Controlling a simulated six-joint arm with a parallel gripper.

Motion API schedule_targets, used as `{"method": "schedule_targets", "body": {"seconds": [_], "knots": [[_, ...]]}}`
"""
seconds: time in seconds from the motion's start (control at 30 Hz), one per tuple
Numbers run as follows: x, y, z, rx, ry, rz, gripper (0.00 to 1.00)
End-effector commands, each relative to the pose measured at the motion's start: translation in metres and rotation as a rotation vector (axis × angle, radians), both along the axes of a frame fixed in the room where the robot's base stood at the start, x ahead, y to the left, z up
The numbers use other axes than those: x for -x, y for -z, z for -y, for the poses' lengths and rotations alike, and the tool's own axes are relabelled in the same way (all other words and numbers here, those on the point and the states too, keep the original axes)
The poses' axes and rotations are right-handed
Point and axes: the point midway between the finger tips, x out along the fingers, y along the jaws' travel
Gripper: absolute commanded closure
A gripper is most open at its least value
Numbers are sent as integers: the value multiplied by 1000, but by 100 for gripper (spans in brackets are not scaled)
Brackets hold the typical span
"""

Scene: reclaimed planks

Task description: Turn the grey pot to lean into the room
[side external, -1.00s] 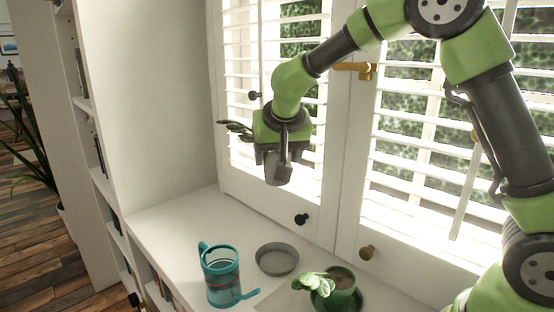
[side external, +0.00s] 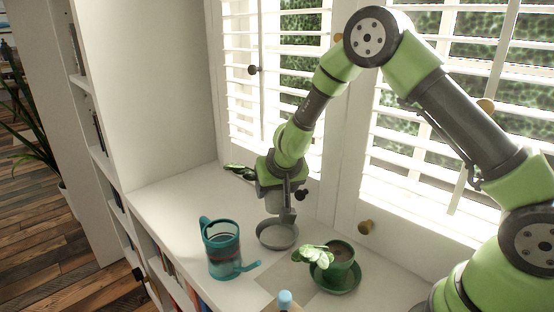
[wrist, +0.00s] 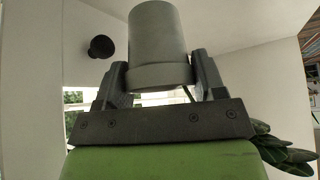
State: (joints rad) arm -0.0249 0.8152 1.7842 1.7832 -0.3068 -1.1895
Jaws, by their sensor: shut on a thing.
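I cannot tell whether pot and saucer touch. The pot's dark green leaves (side external: 240,171) stick out to the left of my wrist in the side view, along the window. In the wrist view, the pot (wrist: 158,42) sits between both fingers of my gripper (wrist: 160,82), and the leaves (wrist: 287,157) show at lower right. The plant's stem is hidden behind my gripper.
A teal watering can (side external: 222,252) stands left of the saucer. A green pot (side external: 341,260) with a pale leafy plant stands on a green saucer (side external: 338,288) to the right. A blue-topped object (side external: 285,300) shows at the front edge. Shuttered windows (side external: 440,150) rise behind the white sill (side external: 165,203).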

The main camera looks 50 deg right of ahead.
Motion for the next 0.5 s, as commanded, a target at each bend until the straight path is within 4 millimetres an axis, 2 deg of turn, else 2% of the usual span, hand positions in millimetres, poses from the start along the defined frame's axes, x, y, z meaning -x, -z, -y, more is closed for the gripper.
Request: {"method": "schedule_targets", "body": {"seconds": [0.2,0.5], "knots": [[8,22,-7,2,-33,-2,74],[13,34,-10,3,-46,2,74]]}}
